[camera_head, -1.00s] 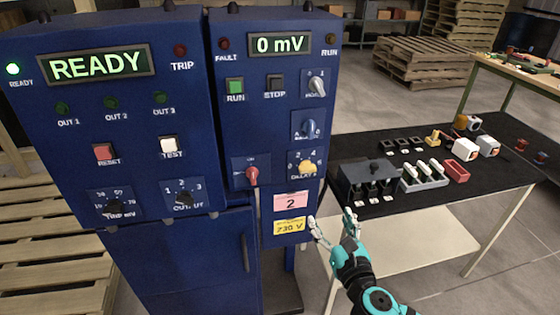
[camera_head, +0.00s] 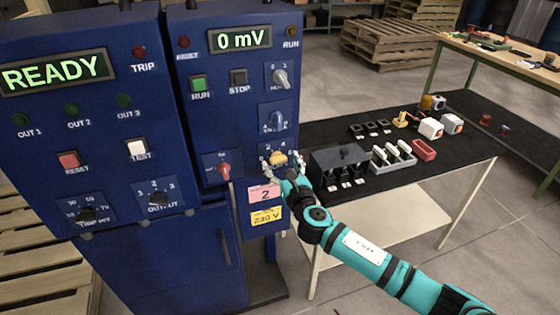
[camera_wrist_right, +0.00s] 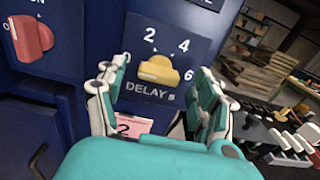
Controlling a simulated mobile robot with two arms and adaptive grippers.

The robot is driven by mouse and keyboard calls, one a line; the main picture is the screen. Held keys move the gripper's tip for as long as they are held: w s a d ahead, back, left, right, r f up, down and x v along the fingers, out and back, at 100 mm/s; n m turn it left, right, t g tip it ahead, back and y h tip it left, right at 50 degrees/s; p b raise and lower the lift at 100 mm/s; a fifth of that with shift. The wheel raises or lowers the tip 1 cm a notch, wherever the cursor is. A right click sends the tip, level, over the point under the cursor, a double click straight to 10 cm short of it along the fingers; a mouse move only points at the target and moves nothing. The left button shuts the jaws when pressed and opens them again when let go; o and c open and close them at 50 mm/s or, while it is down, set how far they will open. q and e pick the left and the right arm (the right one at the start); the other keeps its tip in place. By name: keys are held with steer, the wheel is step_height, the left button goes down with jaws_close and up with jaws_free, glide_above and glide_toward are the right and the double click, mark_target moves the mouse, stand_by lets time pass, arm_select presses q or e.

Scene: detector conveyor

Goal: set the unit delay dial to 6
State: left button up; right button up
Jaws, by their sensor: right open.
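The delay dial is a yellow knob (camera_head: 278,158) low on the right-hand blue cabinet. It also shows in the right wrist view (camera_wrist_right: 159,70), above the label DELAY s, with marks 2, 4 and 6 around it. The knob's bar lies nearly level, and I cannot tell for sure which mark it points at. My right gripper (camera_head: 281,165) is open just in front of the dial. In the right wrist view its fingers (camera_wrist_right: 160,90) stand left and right of the knob, apart from it. My left gripper is not in view.
A red rotary switch (camera_head: 224,170) sits left of the dial, and a blue knob (camera_head: 277,120) above it. A pink label (camera_head: 264,194) is below. A black-topped table (camera_head: 450,158) with trays and small parts stands at the right.

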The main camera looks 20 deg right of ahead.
steer(key=shift+w, duration=0.75)
steer(key=c, duration=1.2)
steer(key=shift+o, duration=0.2)
